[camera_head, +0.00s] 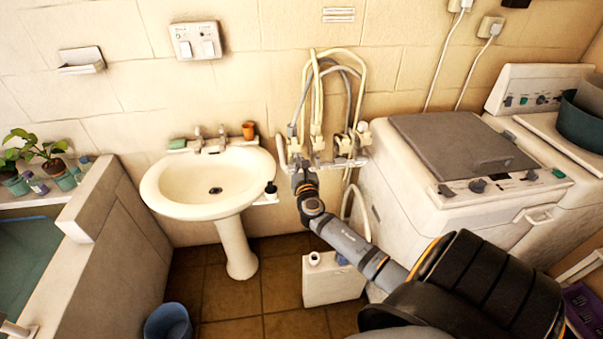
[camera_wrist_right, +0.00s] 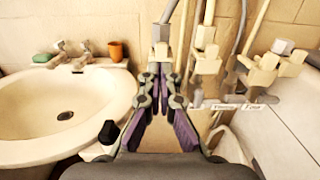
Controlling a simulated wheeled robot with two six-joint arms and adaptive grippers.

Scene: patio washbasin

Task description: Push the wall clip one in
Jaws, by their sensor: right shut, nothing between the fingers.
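Several cream clip-like fittings (camera_head: 344,145) sit in a row on the wall, between the washbasin and the washing machine, with hoses rising from them. They also show in the right wrist view (camera_wrist_right: 206,60). I cannot tell for sure which is wall clip one. One small cream fitting (camera_wrist_right: 161,32) stands straight ahead of my right gripper's fingertips. My right gripper (camera_head: 303,178) is at the left end of the row, and its fingers (camera_wrist_right: 161,72) are shut and empty. I cannot tell whether the tips touch the fitting. My left gripper is not in view.
The washing machine (camera_head: 420,200) stands close on the right. A white canister (camera_head: 332,283) is on the floor below my arm. Hoses (camera_head: 318,95) loop above.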

